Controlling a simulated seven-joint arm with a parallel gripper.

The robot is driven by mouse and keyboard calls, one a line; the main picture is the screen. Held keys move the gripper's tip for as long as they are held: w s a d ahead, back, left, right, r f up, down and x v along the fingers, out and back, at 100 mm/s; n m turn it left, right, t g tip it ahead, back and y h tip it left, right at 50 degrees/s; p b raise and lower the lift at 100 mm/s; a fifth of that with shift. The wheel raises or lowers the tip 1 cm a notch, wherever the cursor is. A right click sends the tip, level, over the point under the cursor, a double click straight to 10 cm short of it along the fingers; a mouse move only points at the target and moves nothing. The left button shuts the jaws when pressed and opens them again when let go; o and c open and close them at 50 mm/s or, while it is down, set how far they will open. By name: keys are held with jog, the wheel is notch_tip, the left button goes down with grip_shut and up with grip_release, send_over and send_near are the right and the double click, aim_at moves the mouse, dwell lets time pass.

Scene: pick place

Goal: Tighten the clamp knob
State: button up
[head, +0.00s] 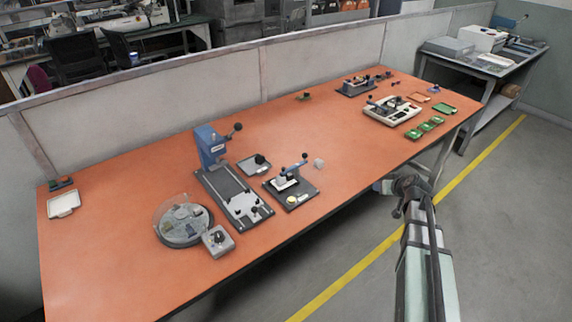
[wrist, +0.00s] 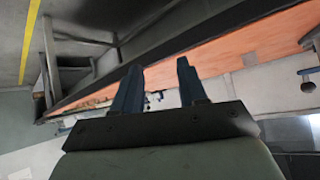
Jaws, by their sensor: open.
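Several fixtures with dark knobs stand on the orange table; I cannot tell which knob is the clamp knob. A fixture with a blue lever (head: 293,175) and a black ball knob (head: 304,156) is near the table's middle front. A long grey base (head: 229,190) beside it carries black knobs (head: 254,209) at its near end and a blue press (head: 210,146) at its far end. My gripper (wrist: 158,65) is open and empty in the wrist view, its two dark fingers apart. In the head view it is off the table's front edge, touching no fixture.
A round turntable (head: 184,239) and a grey knob box (head: 218,241) sit at the front left. A white device (head: 392,110) and green trays (head: 431,121) are at the right. A low partition (head: 200,93) runs behind.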

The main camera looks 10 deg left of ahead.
jog(key=w+a+r+n, duration=0.2)
jog(key=w+r, duration=0.1)
jog(key=r, duration=0.3)
notch_tip(320, 180, up, 14)
jog(key=n+g+y, duration=0.1)
jog(key=n+g, duration=0.7)
jog(key=n, duration=0.4)
send_over(284, 168)
jog(key=d, duration=0.6)
jog(key=x, duration=0.4)
jog(key=s+x, duration=0.1)
jog(key=x, duration=0.8)
jog(key=shift+s+a+f, duration=0.15)
jog(key=shift+a, duration=0.1)
grip_shut()
